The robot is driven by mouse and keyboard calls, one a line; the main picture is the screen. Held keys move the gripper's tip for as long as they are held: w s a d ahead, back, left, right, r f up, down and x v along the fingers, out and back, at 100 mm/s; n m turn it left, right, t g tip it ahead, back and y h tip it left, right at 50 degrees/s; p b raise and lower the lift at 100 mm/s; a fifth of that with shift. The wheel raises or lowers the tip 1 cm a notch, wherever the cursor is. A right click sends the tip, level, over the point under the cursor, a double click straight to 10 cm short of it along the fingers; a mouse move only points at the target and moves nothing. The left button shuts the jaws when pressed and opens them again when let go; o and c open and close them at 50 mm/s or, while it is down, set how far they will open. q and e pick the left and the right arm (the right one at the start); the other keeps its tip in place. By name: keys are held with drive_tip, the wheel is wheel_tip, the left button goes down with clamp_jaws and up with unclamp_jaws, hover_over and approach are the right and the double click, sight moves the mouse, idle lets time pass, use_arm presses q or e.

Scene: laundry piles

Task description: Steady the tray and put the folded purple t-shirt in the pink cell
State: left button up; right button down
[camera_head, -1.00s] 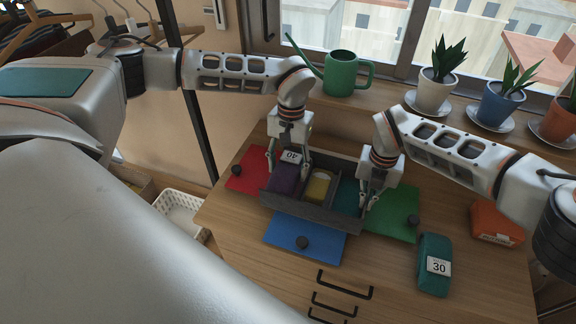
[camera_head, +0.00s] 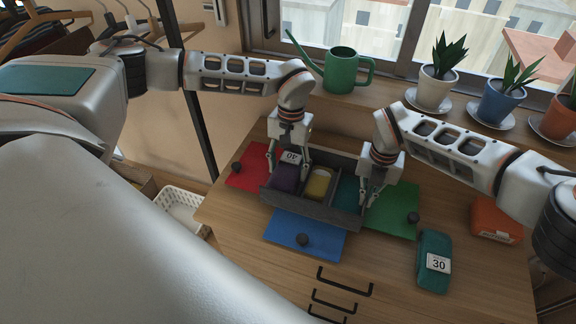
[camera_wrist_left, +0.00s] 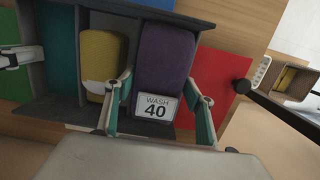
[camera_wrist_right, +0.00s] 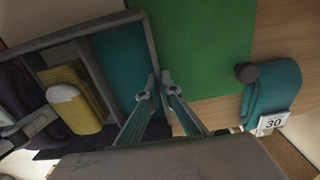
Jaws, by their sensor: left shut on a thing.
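The dark grey tray (camera_head: 312,211) lies on the wooden top with a row of cells. The folded purple t-shirt (camera_head: 285,178), with a WASH 40 label, is in the tray's left end cell; it also shows in the left wrist view (camera_wrist_left: 165,55). My left gripper (camera_head: 289,165) is shut on it, one finger on each side. The shirt hides that cell's floor, so I see no pink. My right gripper (camera_head: 370,197) is shut on the tray's right end wall, which shows between its fingertips in the right wrist view (camera_wrist_right: 159,88).
A folded yellow item (camera_head: 319,184) fills the middle cell; the teal cell (camera_head: 346,193) beside it is empty. Red (camera_head: 243,172), blue (camera_head: 305,236) and green (camera_head: 392,210) panels surround the tray. A teal bundle marked 30 (camera_head: 434,262) and an orange bundle (camera_head: 494,219) lie right.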

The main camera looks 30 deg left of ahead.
use_arm(q)
drive_tip(key=shift+f, duration=0.4)
drive_tip(key=o, duration=1.3)
drive_tip(key=shift+c, duration=0.2)
drive_tip(key=shift+r, duration=3)
use_arm(e)
drive_tip(key=c, duration=2.2)
unclamp_jaws()
wheel_tip(320, 180, up, 12)
drive_tip(key=shift+r, duration=0.1)
